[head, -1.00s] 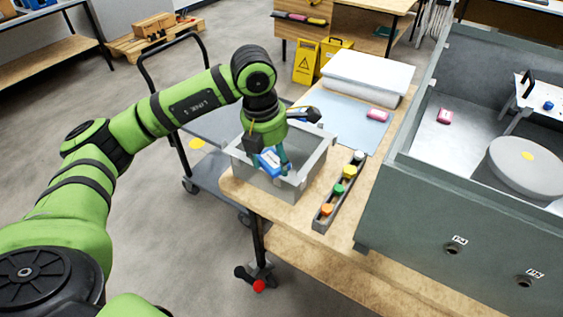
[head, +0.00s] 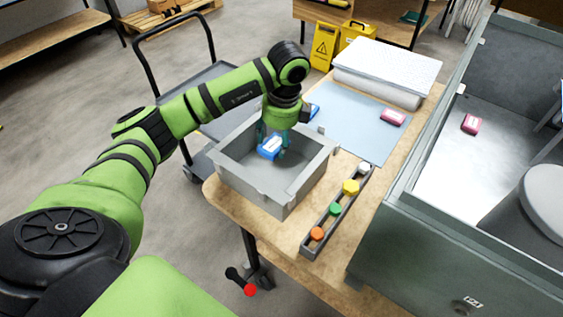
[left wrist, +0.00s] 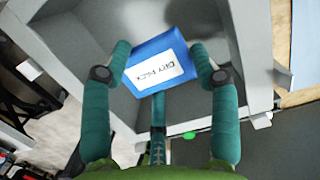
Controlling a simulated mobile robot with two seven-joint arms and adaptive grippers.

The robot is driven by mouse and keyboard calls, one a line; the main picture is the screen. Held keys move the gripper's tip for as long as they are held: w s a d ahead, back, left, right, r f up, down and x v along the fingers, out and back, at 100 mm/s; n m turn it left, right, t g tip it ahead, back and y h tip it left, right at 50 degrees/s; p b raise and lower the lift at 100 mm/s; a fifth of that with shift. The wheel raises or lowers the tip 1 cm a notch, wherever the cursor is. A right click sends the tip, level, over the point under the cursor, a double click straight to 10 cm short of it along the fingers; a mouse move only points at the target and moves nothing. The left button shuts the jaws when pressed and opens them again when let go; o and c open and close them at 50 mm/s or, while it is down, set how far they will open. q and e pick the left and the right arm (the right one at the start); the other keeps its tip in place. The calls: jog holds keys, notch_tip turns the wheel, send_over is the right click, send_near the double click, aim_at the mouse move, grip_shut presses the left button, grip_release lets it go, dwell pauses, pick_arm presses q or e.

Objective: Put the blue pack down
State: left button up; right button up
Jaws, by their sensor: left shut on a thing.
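The blue pack (head: 269,147), with a white label, is held by my left gripper (head: 272,152) over the grey bin (head: 284,202), within its rim outline. The left wrist view shows the blue pack (left wrist: 158,62) between the teal fingers, its label facing the camera, with the bin's walls around it. I cannot tell whether the pack touches the bin floor. The visible bin floor is bare. My right gripper is not in view.
A blue-grey mat (head: 350,127) bears a pink pack (head: 393,117) and a blue item partly hidden by my gripper. A rack of coloured knobs (head: 336,212) stands right of the bin. A large grey-green housing (head: 440,240) fills the right, with another pink pack (head: 471,124) inside.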

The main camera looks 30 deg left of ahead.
aim_at(276, 146)
pick_arm(q)
jog(key=f, duration=0.2)
jog(key=s+f+p, duration=0.1)
jog(key=f, duration=0.1)
jog(key=shift+f, duration=0.1)
notch_tip(276, 146, down, 4)
jog(key=shift+w+f+p, duration=0.15)
jog(key=shift+f+p, duration=0.1)
jog(key=shift+p, duration=0.05)
jog(key=shift+f, duration=0.1)
jog(key=shift+f, duration=0.15)
jog(key=o, duration=1.2)
jog(key=shift+c, duration=0.2)
